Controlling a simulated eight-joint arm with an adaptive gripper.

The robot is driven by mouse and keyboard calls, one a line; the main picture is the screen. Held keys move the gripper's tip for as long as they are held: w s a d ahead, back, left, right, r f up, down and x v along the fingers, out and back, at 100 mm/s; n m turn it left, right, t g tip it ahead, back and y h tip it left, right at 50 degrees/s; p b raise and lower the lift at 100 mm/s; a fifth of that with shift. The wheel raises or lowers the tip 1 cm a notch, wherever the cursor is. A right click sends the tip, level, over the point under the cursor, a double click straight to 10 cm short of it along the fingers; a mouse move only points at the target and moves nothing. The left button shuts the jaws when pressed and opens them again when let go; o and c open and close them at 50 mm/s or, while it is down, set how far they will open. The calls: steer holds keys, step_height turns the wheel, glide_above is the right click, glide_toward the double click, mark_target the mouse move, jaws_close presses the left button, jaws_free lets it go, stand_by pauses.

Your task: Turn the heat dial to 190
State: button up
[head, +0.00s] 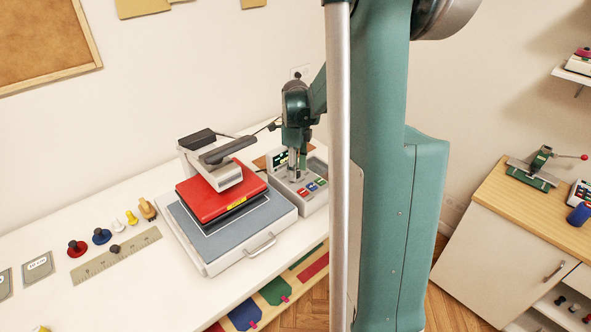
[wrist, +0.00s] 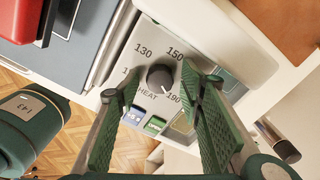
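The dark round heat dial (wrist: 160,77) sits on a pale panel (wrist: 147,29) in the wrist view. Printed numbers 130, 150 and 190 stand around it; one at its left is partly hidden. A small light mark shows at the dial's lower right edge, toward 190. My gripper (wrist: 160,72) is open, with one green finger on each side of the dial and visible gaps to it. In the head view my gripper (head: 294,175) points down over the control box (head: 315,207); the dial is hidden there.
A heat press with a red upper plate (head: 218,192) stands just left of the control box. Coloured buttons (head: 311,187) lie near the dial. Knobs, a ruler (head: 117,255) and cards lie at the table's left.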

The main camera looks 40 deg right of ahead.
steer(key=shift+r, duration=0.1)
step_height(320, 180, up, 12)
stand_by(0.8)
stand_by(0.5)
